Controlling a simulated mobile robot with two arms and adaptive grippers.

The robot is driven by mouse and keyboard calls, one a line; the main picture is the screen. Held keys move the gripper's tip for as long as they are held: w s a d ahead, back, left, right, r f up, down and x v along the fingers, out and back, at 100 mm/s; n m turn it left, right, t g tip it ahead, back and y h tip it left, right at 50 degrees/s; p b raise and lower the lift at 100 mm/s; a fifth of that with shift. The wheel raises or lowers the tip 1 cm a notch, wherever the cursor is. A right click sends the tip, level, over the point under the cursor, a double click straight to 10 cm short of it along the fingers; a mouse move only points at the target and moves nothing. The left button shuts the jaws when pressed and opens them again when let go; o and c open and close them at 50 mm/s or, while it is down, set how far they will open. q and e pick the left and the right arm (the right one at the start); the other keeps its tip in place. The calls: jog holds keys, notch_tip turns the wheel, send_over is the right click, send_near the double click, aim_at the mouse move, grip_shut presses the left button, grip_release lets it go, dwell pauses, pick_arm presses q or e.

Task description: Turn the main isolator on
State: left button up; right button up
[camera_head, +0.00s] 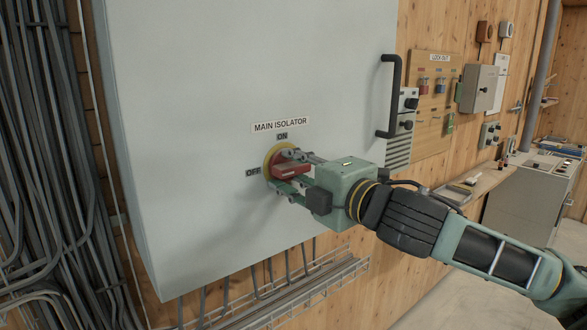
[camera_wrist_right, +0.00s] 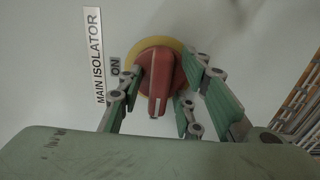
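The main isolator is a red rotary handle (camera_head: 292,170) on a yellow disc (camera_head: 267,163), on a pale grey cabinet door. The ON label (camera_head: 282,136) is above it and the OFF label (camera_head: 253,173) is to its left. The handle lies roughly level, in line with OFF. My right gripper (camera_head: 287,172) reaches in from the right, its fingers open above and below the handle. In the right wrist view the red handle (camera_wrist_right: 161,85) stands between the spread fingers, with gaps seeming to show on both sides. My left gripper is not in view.
A black door handle (camera_head: 390,97) stands out from the cabinet at upper right. A wire cable tray (camera_head: 290,292) runs below the cabinet, and grey conduits (camera_head: 45,150) fill the left wall. A lock-out board (camera_head: 433,100) and a bench (camera_head: 480,187) are farther right.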

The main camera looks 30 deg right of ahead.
grip_shut()
jog(key=shift+m, duration=0.4)
jog(key=m, duration=0.3)
jog(key=shift+m, duration=0.4)
jog(key=m, duration=0.3)
jog(key=shift+m, duration=0.3)
jog(key=m+p, duration=0.1)
jog(key=m, duration=0.3)
jog(key=shift+m, duration=0.3)
jog(key=m+p, duration=0.1)
jog(key=m, duration=0.3)
jog(key=shift+m+p, duration=0.4)
jog(key=shift+m, duration=0.3)
